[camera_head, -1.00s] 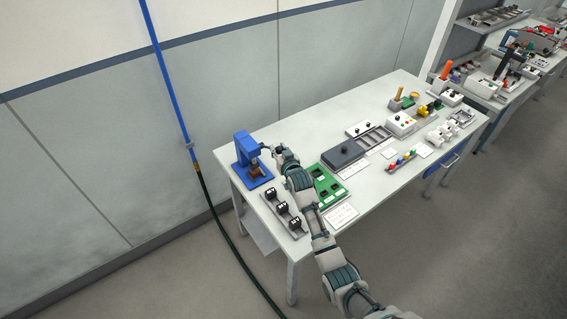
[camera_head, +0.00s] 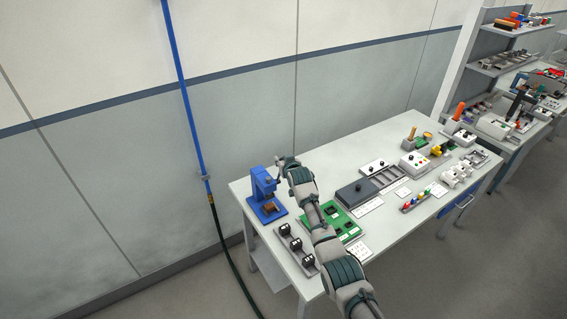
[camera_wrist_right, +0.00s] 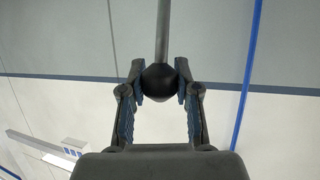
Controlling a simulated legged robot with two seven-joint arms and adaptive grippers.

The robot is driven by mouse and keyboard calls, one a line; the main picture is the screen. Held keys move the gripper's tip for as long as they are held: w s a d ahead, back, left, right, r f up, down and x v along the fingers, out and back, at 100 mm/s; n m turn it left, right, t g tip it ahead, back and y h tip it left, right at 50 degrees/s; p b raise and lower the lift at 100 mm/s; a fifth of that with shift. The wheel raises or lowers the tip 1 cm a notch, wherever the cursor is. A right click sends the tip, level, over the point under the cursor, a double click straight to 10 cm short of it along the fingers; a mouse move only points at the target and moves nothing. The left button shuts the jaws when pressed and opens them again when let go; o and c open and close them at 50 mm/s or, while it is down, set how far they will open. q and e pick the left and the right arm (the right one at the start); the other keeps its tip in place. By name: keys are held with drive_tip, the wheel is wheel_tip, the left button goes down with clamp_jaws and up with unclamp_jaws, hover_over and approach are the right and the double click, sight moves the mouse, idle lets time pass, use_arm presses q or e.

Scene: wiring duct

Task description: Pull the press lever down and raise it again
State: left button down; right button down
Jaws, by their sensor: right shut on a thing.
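The blue press (camera_head: 263,192) stands at the left end of the workbench, with a brown block at its base. Its lever shows in the right wrist view as a grey rod (camera_wrist_right: 162,35) ending in a black ball knob (camera_wrist_right: 160,82). My right gripper (camera_wrist_right: 160,84) is shut on the knob, with one blue-padded finger on each side. In the head view the right gripper (camera_head: 283,165) is beside the top of the press, to its right. The lever is small there and partly hidden by the gripper. My left gripper is not in view.
A rack with black switches (camera_head: 297,248) lies in front of the press. A blue pipe (camera_head: 186,95) runs down the wall behind.

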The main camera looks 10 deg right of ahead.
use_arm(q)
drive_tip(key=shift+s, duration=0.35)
use_arm(e)
drive_tip(key=shift+w, duration=0.1)
drive_tip(key=shift+a, duration=0.1)
drive_tip(key=c, duration=1.1)
unclamp_jaws()
drive_tip(key=shift+o, duration=1.4)
drive_tip(key=shift+w, duration=0.1)
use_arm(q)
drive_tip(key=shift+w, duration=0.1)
use_arm(e)
drive_tip(key=shift+a+f, duration=0.1)
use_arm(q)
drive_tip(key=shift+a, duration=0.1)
use_arm(e)
drive_tip(key=v, duration=1.1)
drive_tip(key=shift+s, duration=0.35)
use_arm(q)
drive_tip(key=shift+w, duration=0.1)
